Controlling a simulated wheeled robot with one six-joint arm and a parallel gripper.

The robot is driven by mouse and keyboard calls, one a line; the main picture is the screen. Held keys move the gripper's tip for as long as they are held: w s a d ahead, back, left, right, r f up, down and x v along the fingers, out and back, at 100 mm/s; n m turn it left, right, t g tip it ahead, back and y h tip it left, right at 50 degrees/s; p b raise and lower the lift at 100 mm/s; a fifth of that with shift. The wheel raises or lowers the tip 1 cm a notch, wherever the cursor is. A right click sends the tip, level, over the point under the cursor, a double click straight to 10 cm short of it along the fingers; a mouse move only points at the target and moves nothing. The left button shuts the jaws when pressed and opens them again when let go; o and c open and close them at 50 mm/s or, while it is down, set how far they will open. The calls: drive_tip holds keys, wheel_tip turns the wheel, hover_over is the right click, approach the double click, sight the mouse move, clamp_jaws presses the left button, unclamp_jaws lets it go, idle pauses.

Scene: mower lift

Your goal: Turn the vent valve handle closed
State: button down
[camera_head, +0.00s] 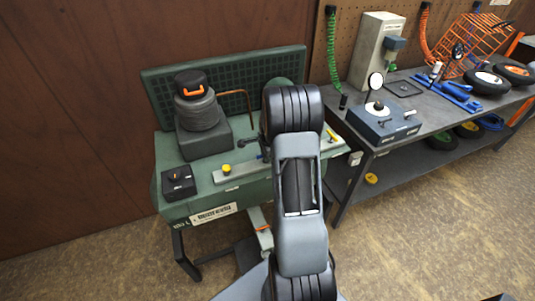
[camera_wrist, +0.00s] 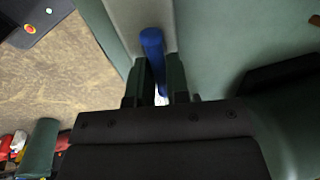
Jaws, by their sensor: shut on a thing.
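The vent valve handle appears in the wrist view as a short blue bar (camera_wrist: 152,43) against a pale grey-green surface. My gripper (camera_wrist: 157,63) has its two dark fingers on either side of the bar's lower part and is shut on it. The fingers hide part of the bar.
The green lift bench (camera_head: 240,198) carries a black-capped grey stack (camera_head: 197,108), a black switch box (camera_head: 178,183) and a yellow knob (camera_head: 226,169). A grey workbench (camera_head: 425,118) with a blue gauge stand (camera_head: 383,123) stands on the right. Open floor lies in front.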

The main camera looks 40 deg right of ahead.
drive_tip(key=shift+w+r, duration=0.1)
drive_tip(key=c, duration=1.1)
unclamp_jaws()
drive_tip(key=shift+c, duration=0.2)
wheel_tip(320, 180, up, 14)
drive_tip(key=s+b, duration=0.1)
drive_tip(key=s, duration=0.1)
drive_tip(key=shift+s+a+f, duration=0.25)
drive_tip(key=shift+s+a, duration=0.1)
drive_tip(key=shift+s, duration=0.05)
